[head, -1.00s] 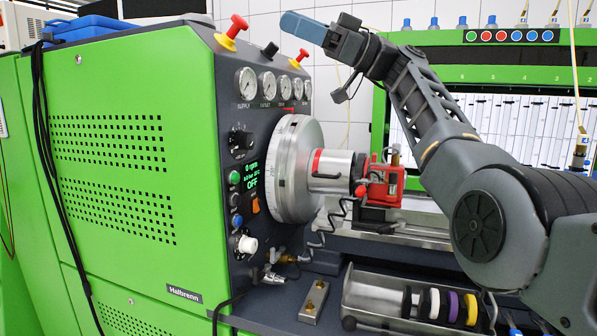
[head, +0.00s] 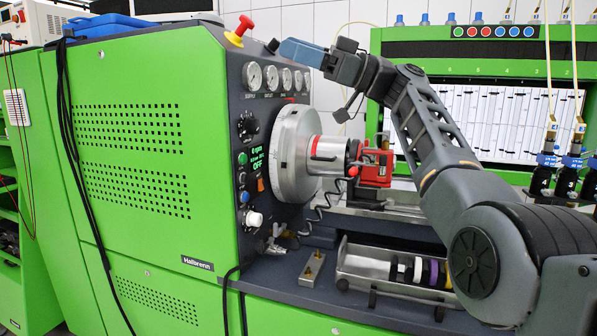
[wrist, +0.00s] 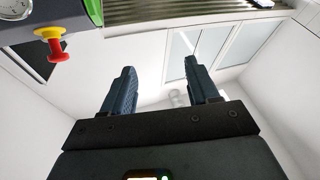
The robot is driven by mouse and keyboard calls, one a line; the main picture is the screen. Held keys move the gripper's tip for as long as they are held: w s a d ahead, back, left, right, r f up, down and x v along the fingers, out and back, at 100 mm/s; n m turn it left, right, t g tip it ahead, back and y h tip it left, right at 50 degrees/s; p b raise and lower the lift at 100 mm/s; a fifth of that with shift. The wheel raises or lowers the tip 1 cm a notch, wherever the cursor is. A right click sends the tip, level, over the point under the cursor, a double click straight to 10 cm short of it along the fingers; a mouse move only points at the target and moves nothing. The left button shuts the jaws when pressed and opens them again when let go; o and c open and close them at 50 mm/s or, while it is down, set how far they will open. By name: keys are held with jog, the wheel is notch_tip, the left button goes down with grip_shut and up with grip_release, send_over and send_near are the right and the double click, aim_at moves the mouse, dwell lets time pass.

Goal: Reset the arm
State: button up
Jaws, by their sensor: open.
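My gripper (head: 302,54) is raised in front of the upper right part of the green test bench in the head view, at the end of my bent grey arm. In the wrist view, my gripper (wrist: 160,90) shows two dark blue fingers set well apart with nothing between them. Beyond the fingers are the white ceiling and a window. The gripper touches nothing that I can see.
The green bench (head: 150,215) carries gauges, a round chuck plate (head: 293,155) and a red clamp (head: 375,168). A red knob (head: 240,30) on yellow stands near my gripper; one shows in the wrist view (wrist: 55,48). A tray (head: 375,268) holds several rings.

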jog(key=w+d+f+m+t+h, duration=0.1)
jog(key=d+f+m+t+h, duration=0.25)
jog(key=f, duration=1.25)
jog(key=w+f+m+t+h, duration=0.15)
jog(key=f+m+t, duration=0.45)
jog(key=f, duration=1)
jog(key=s+d+f+m+t+h, duration=0.1)
jog(key=s+d+f+m+h, duration=0.2)
jog(key=s+f, duration=0.45)
jog(key=s+d+f+m+t+h, duration=0.1)
jog(key=s+d+f+m+h, duration=0.2)
jog(key=f, duration=0.8)
jog(key=s+d+f+m+t+h, duration=0.1)
jog(key=s+d+f+m+h, duration=0.15)
jog(key=s+f, duration=0.5)
jog(key=s+d+f+m+h, duration=0.1)
jog(key=s+d+f+h, duration=0.15)
jog(key=s, duration=0.65)
jog(key=s+d+f+m+h, duration=0.1)
jog(key=s+d+f+h, duration=0.15)
jog(key=s, duration=0.55)
jog(key=s+d+f+m+h, duration=0.1)
jog(key=s+d+h, duration=0.15)
jog(key=s, duration=0.65)
jog(key=s+d+r+t, duration=0.2)
jog(key=s+r, duration=1.5)
jog(key=s, duration=0.2)
jog(key=shift+r+h, duration=0.25)
jog(key=shift+h, duration=0.05)
